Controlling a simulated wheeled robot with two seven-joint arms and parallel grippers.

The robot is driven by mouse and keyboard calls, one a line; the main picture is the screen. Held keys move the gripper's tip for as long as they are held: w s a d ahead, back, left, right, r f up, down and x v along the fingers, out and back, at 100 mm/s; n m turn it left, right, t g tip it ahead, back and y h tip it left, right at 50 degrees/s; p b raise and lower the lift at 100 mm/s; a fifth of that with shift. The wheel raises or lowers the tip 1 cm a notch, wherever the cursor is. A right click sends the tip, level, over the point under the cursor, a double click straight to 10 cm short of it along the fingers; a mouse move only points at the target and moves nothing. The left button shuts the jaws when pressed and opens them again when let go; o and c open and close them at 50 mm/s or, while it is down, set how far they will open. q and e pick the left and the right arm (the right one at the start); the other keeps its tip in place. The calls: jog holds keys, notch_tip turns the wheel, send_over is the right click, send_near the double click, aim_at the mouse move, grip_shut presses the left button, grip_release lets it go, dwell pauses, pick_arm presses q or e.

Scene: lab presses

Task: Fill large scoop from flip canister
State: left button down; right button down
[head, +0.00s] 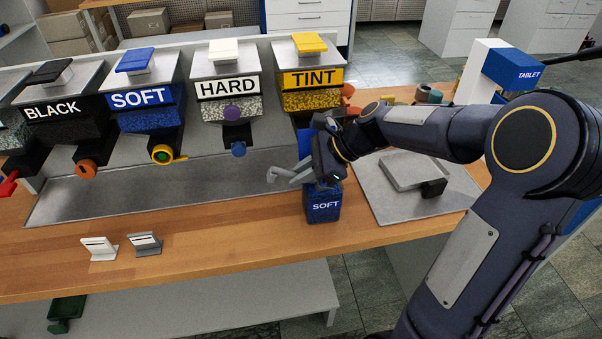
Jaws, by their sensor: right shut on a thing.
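A small blue canister labelled SOFT (323,208) stands upright near the front of the wooden bench. My right gripper (274,174) is just above and left of it, and its dark body covers the canister's top, so I cannot tell whether the lid is open. Light grey bars reach left from the gripper's body and come together. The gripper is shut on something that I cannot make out. I cannot pick out the large scoop for sure. My left gripper is not in view.
Hoppers marked BLACK (53,110), SOFT (143,98), HARD (229,87) and TINT (313,78) stand behind a metal tray (150,190). A grey plate device (410,172) is on the right. Two small stands (99,249) sit front left. A dark green thing (66,311) is on the lower shelf.

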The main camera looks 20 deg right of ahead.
jog(key=shift+w+d, duration=0.1)
jog(key=shift+w, duration=0.35)
jog(key=shift+s, duration=0.1)
jog(key=shift+s+a, duration=0.2)
jog(key=shift+s, duration=0.6)
jog(key=shift+w, duration=0.15)
jog(key=shift+w+d+p, duration=0.2)
jog(key=shift+w+p, duration=0.35)
jog(key=shift+w, duration=0.2)
jog(key=shift+s, duration=0.1)
